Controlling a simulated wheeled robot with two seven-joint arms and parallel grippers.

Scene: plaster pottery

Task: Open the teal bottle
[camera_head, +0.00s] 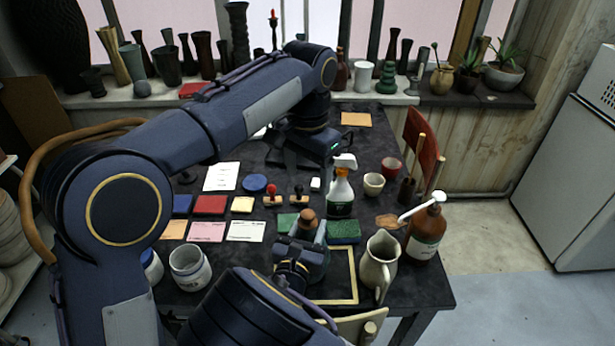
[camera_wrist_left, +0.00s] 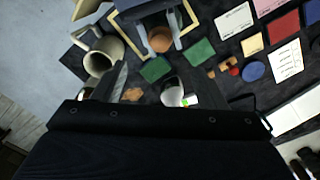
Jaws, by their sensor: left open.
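A brown rounded stopper (camera_head: 307,215) shows near the front middle of the dark table, seemingly the top of the teal bottle. The bottle's body is hidden, so I cannot make out its teal colour. My right gripper (camera_head: 303,242) is around it, one finger on each side; whether it presses on it I cannot tell. The stopper also shows in the left wrist view (camera_wrist_left: 160,40), between the right gripper's fingers. My left gripper (camera_head: 300,165) is open and empty over the table behind the stopper. Its fingers (camera_wrist_left: 146,90) point toward the table, apart from the stopper.
A spray bottle (camera_head: 341,192) stands right of the stopper, close to my left gripper. A cream pitcher (camera_head: 379,262) and a brown bottle (camera_head: 427,228) stand at the right. Green blocks (camera_head: 343,231) lie beside my right gripper. Cards, coloured pads and stamps cover the left middle.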

